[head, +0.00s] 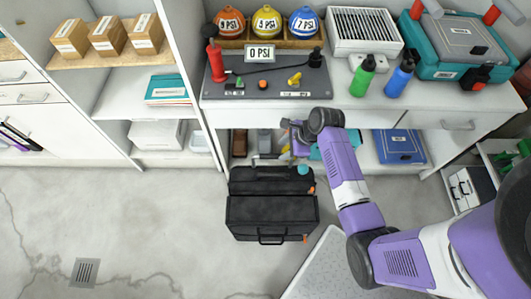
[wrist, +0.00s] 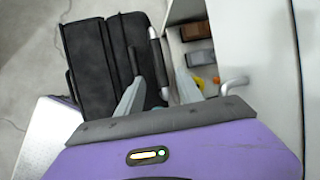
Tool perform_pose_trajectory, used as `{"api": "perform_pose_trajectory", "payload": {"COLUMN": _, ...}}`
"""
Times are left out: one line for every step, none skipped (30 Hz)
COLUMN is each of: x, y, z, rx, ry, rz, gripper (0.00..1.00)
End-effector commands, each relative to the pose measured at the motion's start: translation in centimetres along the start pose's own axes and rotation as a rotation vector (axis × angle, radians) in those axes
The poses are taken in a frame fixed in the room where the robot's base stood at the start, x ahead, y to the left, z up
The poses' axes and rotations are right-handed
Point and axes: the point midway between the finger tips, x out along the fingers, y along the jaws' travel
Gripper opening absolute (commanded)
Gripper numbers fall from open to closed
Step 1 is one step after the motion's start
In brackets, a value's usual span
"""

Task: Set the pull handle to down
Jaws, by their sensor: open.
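A black rolling tool case (head: 272,208) stands on the floor in front of the bench in the head view. It also shows in the wrist view (wrist: 88,55), at the left. A dark bar that looks like its pull handle (wrist: 158,62) runs along the case's right side in the wrist view. My gripper (wrist: 158,92) is open, with one pale finger on each side of the bar's near end; I cannot tell whether they touch it. In the head view my gripper (head: 297,138) is beyond the case, by the bench front, and its fingertips are hard to make out.
The white bench (head: 330,106) stands behind the case, with bottles, gauges and a teal toolbox (head: 455,45) on top. A drawer handle (wrist: 234,84) is close right of my gripper. Small boxes (wrist: 199,55) lie on the low shelf. The floor left of the case is clear.

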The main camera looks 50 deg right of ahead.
Motion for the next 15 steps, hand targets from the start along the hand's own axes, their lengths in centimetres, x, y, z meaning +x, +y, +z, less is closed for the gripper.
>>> {"api": "perform_pose_trajectory", "payload": {"x": 0.6, "y": 0.1, "z": -0.1, "rx": 0.001, "ry": 0.001, "rz": 0.002, "gripper": 0.43}}
{"api": "perform_pose_trajectory", "payload": {"x": 1.1, "y": 0.1, "z": -0.1, "rx": 0.001, "ry": 0.000, "rz": 0.003, "gripper": 0.43}}
{"api": "perform_pose_trajectory", "payload": {"x": 1.6, "y": 0.1, "z": 0.0, "rx": 0.000, "ry": -0.001, "rz": 0.002, "gripper": 0.43}}
{"api": "perform_pose_trajectory", "payload": {"x": 2.1, "y": 0.1, "z": 0.0, "rx": -0.001, "ry": -0.001, "rz": 0.003, "gripper": 0.43}}
{"api": "perform_pose_trajectory", "payload": {"x": 2.6, "y": 0.1, "z": 0.0, "rx": -0.001, "ry": -0.001, "rz": 0.002, "gripper": 0.43}}
{"api": "perform_pose_trajectory", "payload": {"x": 3.3, "y": 0.1, "z": 0.0, "rx": -0.001, "ry": -0.001, "rz": 0.003, "gripper": 0.43}}
{"api": "perform_pose_trajectory", "payload": {"x": 3.7, "y": 0.1, "z": 0.0, "rx": -0.001, "ry": -0.002, "rz": 0.003, "gripper": 0.43}}
{"api": "perform_pose_trajectory", "payload": {"x": 4.2, "y": 0.1, "z": 0.0, "rx": -0.001, "ry": -0.002, "rz": 0.003, "gripper": 0.43}}
{"api": "perform_pose_trajectory", "payload": {"x": 4.8, "y": 0.1, "z": 0.0, "rx": -0.002, "ry": -0.002, "rz": 0.003, "gripper": 0.43}}
{"api": "perform_pose_trajectory", "payload": {"x": 5.2, "y": 0.1, "z": 0.0, "rx": -0.002, "ry": -0.002, "rz": 0.003, "gripper": 0.43}}
{"api": "perform_pose_trajectory", "payload": {"x": 5.6, "y": 0.1, "z": 0.0, "rx": -0.002, "ry": -0.002, "rz": 0.001, "gripper": 0.43}}
{"api": "perform_pose_trajectory", "payload": {"x": 6.1, "y": 0.1, "z": 0.0, "rx": -0.003, "ry": -0.002, "rz": 0.003, "gripper": 0.43}}
{"api": "perform_pose_trajectory", "payload": {"x": 6.4, "y": 0.1, "z": 0.0, "rx": -0.003, "ry": -0.002, "rz": 0.002, "gripper": 0.43}}
{"api": "perform_pose_trajectory", "payload": {"x": 6.7, "y": 0.1, "z": 0.0, "rx": -0.003, "ry": -0.002, "rz": 0.001, "gripper": 0.43}}
{"api": "perform_pose_trajectory", "payload": {"x": 7.0, "y": 0.1, "z": 0.0, "rx": -0.003, "ry": -0.002, "rz": 0.002, "gripper": 0.43}}
